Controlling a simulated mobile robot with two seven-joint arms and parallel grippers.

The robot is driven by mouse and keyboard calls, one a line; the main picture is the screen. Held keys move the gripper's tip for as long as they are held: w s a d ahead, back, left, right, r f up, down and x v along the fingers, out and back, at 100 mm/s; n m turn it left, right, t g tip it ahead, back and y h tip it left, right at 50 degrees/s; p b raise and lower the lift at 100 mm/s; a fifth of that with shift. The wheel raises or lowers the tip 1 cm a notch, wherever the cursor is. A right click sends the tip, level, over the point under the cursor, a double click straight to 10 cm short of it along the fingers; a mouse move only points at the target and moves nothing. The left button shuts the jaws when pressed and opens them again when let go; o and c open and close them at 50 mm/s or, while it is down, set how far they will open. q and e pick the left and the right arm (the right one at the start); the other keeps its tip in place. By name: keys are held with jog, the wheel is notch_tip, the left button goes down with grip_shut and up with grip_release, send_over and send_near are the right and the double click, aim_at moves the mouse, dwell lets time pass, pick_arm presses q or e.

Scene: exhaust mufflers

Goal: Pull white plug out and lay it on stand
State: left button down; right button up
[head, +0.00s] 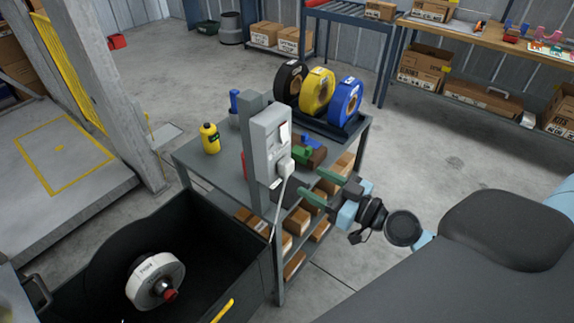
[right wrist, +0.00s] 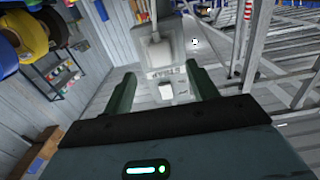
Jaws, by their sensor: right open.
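The white plug (head: 286,167) sits in the lower front of a grey socket box (head: 268,148) on a grey post. Its white cord hangs down from it. My right gripper (head: 309,182) is open, its green fingers pointing at the plug from the right, a short gap away. In the right wrist view the plug (right wrist: 157,52) is beyond the open fingers (right wrist: 164,84), with nothing between them. The grey stand (head: 218,178), a table with shelves, is behind and beside the post. My left gripper is not seen.
The stand holds a yellow bottle (head: 210,138), tape rolls (head: 316,92) and small coloured items. Boxes fill its lower shelves. A dark bin (head: 95,262) with a white reel (head: 155,281) is at lower left. The stand's left front top is partly clear.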

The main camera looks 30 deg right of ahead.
aim_at(291, 170)
jog(key=p+x, duration=0.1)
jog(key=x, duration=0.4)
jog(key=shift+w+a+r, duration=0.1)
jog(key=shift+w+r, duration=0.1)
jog(key=shift+w, duration=0.05)
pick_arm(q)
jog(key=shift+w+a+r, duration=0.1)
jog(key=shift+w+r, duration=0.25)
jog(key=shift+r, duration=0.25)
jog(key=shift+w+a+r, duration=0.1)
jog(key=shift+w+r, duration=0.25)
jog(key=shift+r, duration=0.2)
pick_arm(e)
jog(key=shift+x, duration=0.9)
jog(key=shift+f, duration=0.1)
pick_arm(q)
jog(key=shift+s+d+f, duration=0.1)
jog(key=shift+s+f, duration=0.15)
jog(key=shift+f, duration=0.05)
pick_arm(e)
jog(key=shift+c, duration=0.2)
grip_shut()
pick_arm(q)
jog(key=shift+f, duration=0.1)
pick_arm(e)
jog(key=shift+s, duration=0.1)
